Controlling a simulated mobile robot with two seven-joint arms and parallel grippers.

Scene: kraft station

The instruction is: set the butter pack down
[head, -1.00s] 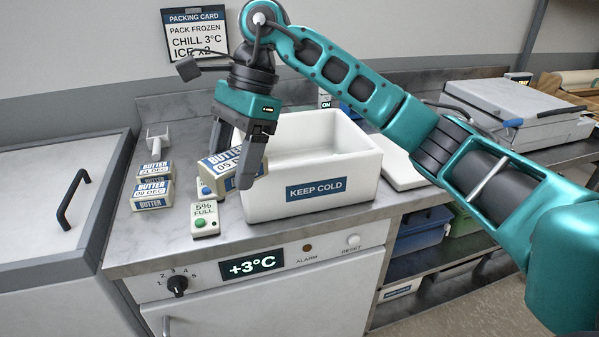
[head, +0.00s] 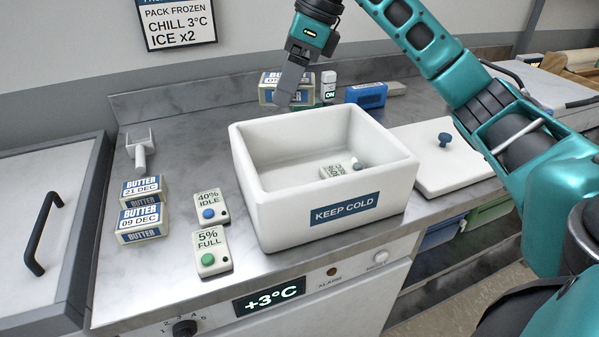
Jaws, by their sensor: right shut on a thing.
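My right gripper (head: 292,86) is shut on a butter pack (head: 270,96), which has a blue and white label with part of the date showing. It is at the back of the counter, behind the white KEEP COLD box (head: 250,187). The finger covers part of the label. I cannot tell whether the pack touches the counter, as the box rim is close in front. Two more butter packs, marked 21 DEC (head: 141,190) and 09 DEC (head: 143,224), sit at the left of the counter. My left gripper is not in view.
The box is open, with a small white device (head: 335,171) inside. Two button devices (head: 209,211) (head: 211,254) lie left of it. A scoop-like tool (head: 140,150), a blue object (head: 367,95), a small ON device (head: 328,88) and a white lid (head: 440,175) surround it. The back-left counter is clear.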

